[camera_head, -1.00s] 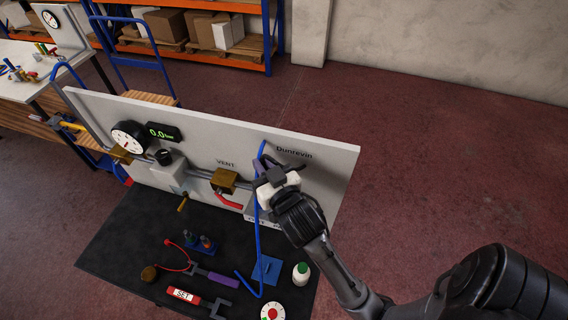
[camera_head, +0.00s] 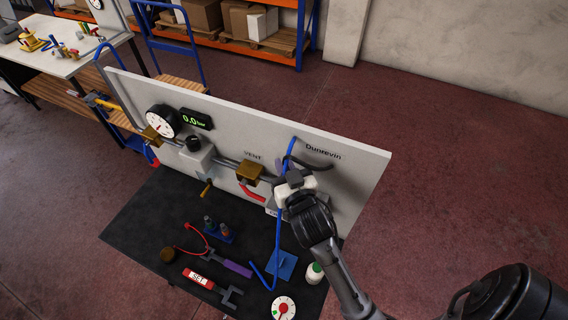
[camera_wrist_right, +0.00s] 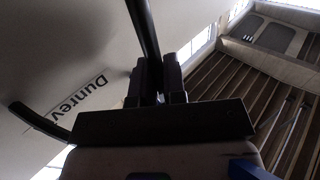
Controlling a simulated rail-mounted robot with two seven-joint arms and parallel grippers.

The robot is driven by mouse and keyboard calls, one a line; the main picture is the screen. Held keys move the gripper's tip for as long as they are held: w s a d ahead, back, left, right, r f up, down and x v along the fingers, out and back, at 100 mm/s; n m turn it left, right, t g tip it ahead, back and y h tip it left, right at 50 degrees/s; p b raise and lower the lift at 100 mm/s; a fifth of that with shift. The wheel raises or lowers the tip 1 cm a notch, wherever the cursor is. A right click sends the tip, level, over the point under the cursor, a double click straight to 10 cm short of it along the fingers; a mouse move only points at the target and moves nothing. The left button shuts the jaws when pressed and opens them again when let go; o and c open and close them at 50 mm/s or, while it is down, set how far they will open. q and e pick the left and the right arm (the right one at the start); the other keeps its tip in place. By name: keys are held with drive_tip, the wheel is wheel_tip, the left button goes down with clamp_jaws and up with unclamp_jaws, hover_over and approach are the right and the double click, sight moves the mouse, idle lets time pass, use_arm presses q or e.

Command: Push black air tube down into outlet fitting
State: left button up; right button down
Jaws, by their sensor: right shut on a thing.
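The black air tube (camera_head: 316,164) curves out from the white panel just below the word "Dunrevin". My right gripper (camera_head: 291,177) is shut on the tube, in front of the panel's right part. In the right wrist view, the black tube (camera_wrist_right: 143,30) rises from between the two dark fingertips (camera_wrist_right: 157,82), and a black curved length (camera_wrist_right: 38,121) shows at the left. The outlet fitting cannot be made out; my gripper and wrist cover the area beneath the tube. My left gripper is not in view.
A blue tube (camera_head: 278,220) hangs close beside my right gripper. The white panel (camera_head: 350,185) stands on a black mat (camera_head: 150,225). A brass block (camera_head: 249,171), gauge (camera_head: 163,121) and display (camera_head: 197,119) are to the left.

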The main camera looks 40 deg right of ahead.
drive_tip(key=shift+f+b, duration=1.1)
drive_tip(key=shift+f, duration=0.75)
drive_tip(key=shift+p, duration=0.45)
idle(0.9)
drive_tip(key=shift+f, duration=0.15)
idle(0.5)
drive_tip(key=shift+f+b, duration=0.45)
drive_tip(key=shift+f, duration=0.4)
idle(0.5)
